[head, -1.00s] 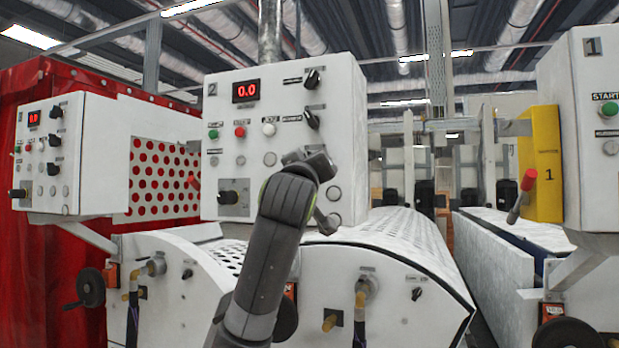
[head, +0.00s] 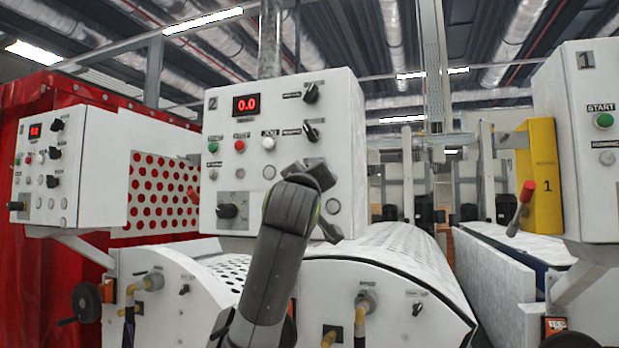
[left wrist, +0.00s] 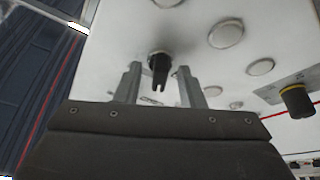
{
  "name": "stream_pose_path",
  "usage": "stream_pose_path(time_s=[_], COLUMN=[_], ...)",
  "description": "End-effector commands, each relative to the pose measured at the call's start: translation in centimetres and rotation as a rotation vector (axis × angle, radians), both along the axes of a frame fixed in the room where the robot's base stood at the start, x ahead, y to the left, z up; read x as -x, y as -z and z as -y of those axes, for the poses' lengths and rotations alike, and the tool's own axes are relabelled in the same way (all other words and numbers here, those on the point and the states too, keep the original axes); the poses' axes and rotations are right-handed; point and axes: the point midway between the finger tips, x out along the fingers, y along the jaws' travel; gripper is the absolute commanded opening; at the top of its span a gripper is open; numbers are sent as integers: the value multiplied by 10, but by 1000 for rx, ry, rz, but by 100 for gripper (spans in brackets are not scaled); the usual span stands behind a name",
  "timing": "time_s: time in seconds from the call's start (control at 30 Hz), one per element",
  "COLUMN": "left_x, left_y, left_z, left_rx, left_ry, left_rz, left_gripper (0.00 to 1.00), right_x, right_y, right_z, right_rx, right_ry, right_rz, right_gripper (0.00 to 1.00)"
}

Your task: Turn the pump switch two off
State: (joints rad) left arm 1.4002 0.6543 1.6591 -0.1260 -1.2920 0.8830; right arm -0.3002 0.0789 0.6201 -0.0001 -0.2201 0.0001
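Control panel 2 (head: 225,140) is a white box with a red 0.0 display, several buttons and black rotary knobs down its right side. My left gripper (head: 326,200) is in front of the panel's lower right part and hides some of it. In the left wrist view my left gripper (left wrist: 160,88) is open, with its two fingers apart. A black rotary knob (left wrist: 158,70) shows between and beyond the fingertips, its grip pointing down in that picture. I cannot tell whether the fingers touch it. Its label is partly covered and unreadable. My right gripper is not in view.
Two other black knobs (head: 311,93) sit above my gripper. A knob on a grey plate (head: 228,211) is at the panel's lower left. Another panel (head: 45,165) stands at left, and panel 1 (head: 600,160) at right. White roller housings (head: 385,290) lie below.

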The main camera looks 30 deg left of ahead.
Motion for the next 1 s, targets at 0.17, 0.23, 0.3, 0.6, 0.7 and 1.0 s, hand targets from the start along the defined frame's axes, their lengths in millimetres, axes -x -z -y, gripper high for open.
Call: stream_pose_path(time_s=[0.17, 0.23, 0.3, 0.6, 0.7, 1.0], left_x=[0, 1, 4, 49, 71, 127], left_y=[0, 1, 2, 24, 32, 52], left_z=[0, 0, 2, 24, 35, 61], left_rx=[-1, -2, -2, -3, -2, -2], left_ry=[-1, 0, 0, 3, 3, 3], left_rz=[0, 1, 2, 6, 7, 5], left_gripper=[35, 35, 35, 35, 35, 35], right_x=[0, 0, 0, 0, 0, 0], right_y=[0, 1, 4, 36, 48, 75], right_z=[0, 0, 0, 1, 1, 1], right_rx=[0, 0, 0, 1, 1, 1], right_ry=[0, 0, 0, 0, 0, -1], right_rz=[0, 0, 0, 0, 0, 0], right_gripper=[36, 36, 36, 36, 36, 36])
